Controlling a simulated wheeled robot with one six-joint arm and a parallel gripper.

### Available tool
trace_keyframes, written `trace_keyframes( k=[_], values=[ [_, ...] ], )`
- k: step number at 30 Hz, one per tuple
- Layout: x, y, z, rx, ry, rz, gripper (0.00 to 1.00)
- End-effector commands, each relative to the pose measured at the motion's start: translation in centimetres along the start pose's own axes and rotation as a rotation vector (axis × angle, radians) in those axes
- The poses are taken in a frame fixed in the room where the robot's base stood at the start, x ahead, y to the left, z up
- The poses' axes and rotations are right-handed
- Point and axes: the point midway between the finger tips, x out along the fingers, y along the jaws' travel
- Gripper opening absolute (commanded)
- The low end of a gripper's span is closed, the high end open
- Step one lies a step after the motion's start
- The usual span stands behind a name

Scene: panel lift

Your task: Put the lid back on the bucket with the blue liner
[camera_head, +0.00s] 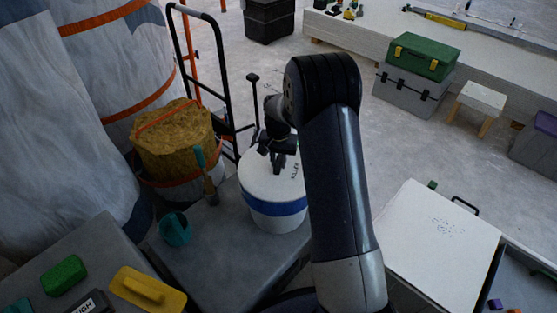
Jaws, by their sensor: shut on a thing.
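A white bucket (275,223) with a blue band (277,207) around its upper part stands on the grey surface, just left of my arm. A round white lid (258,179) with dark lettering is over its top, roughly level. I cannot tell whether the lid rests fully on the rim. My gripper (279,165) points down at the middle of the lid and is shut on it, seemingly at a grip that the fingers hide. My arm covers the right side of the bucket and lid.
A bucket heaped with brown material (175,145) stands close on the left, with a trowel (207,180) against it. A teal cup (175,229), a yellow float (148,289) and a green block (64,275) are front left. A black hand truck (223,80) stands behind.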

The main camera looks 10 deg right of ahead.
Motion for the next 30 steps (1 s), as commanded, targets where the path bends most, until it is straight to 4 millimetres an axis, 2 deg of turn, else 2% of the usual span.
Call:
trace_keyframes(
  k=[13, 14, 15, 23, 28, 30],
  values=[
    [0.03, 0.0, -0.01, 0.0, 0.0, 0.0, 0.0],
    [0.03, 0.0, -0.01, 0.0, 0.0, 0.0, 0.2],
    [0.03, 0.0, -0.01, 0.0, 0.0, 0.0, 0.24],
    [0.04, 0.0, -0.01, 0.0, 0.0, 0.0, 0.45],
    [0.07, 0.01, 0.01, 0.0, 0.0, 0.0, 0.46],
    [0.07, 0.01, 0.01, 0.0, 0.0, 0.0, 0.52]
  ],
)
